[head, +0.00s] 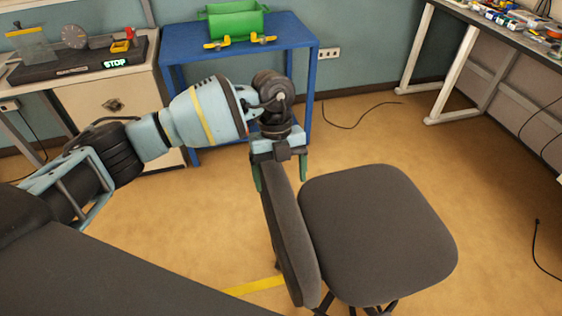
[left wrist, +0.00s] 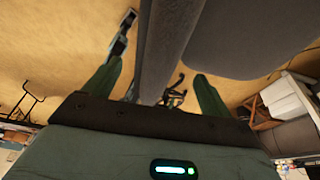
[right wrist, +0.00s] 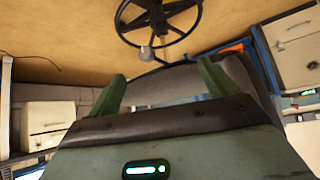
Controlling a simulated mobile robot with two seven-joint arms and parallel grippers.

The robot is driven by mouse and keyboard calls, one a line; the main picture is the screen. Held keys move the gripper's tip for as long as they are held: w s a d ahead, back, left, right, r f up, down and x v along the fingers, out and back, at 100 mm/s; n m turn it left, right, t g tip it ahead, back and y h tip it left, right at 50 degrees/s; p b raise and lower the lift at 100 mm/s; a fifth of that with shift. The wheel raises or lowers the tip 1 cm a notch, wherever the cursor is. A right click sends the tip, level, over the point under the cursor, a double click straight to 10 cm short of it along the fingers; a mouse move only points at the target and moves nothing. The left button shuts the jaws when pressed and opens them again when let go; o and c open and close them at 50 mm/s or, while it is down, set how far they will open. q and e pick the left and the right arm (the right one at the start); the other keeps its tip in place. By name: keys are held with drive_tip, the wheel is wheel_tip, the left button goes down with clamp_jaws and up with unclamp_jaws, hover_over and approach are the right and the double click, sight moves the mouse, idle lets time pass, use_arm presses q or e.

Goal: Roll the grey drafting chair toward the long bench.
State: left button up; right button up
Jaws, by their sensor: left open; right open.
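The grey drafting chair (head: 378,232) stands on the tan floor in the head view, its seat right of its upright backrest (head: 296,245). My left gripper (head: 279,172) is open at the backrest's top edge, one green finger on each side. In the left wrist view the backrest (left wrist: 170,45) passes between the parted fingers (left wrist: 157,88); I cannot tell whether they touch it. My right gripper (right wrist: 160,85) is open, seen only in the right wrist view. A grey shape lies beyond its fingers; what it is stays unclear. A long bench (head: 476,18) with white legs stands at the upper right.
A blue cart (head: 178,42) with a green bin (head: 236,22) stands at the back. A cabinet (head: 112,100) is left of it. Black cables (head: 362,116) lie on the floor near the wall and at right. Bare floor lies between the chair and the bench.

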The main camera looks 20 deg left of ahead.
sight(282, 192)
use_arm(q)
drive_tip(key=b+x, duration=0.1)
drive_tip(key=x, duration=0.6)
drive_tip(key=shift+f, duration=0.1)
drive_tip(key=shift+s+d+f, duration=0.1)
drive_tip(key=shift+s+f, duration=0.05)
drive_tip(key=shift+f, duration=0.25)
use_arm(e)
drive_tip(key=shift+s+a+f, duration=0.2)
drive_tip(key=shift+s+f, duration=0.3)
drive_tip(key=shift+f, duration=0.35)
drive_tip(key=shift+f, duration=0.1)
use_arm(q)
drive_tip(key=shift+c, duration=1.2)
drive_tip(key=c, duration=0.7)
drive_tip(key=shift+d, duration=0.1)
use_arm(e)
drive_tip(key=shift+s+d+f, duration=0.1)
drive_tip(key=shift+s+f, duration=0.05)
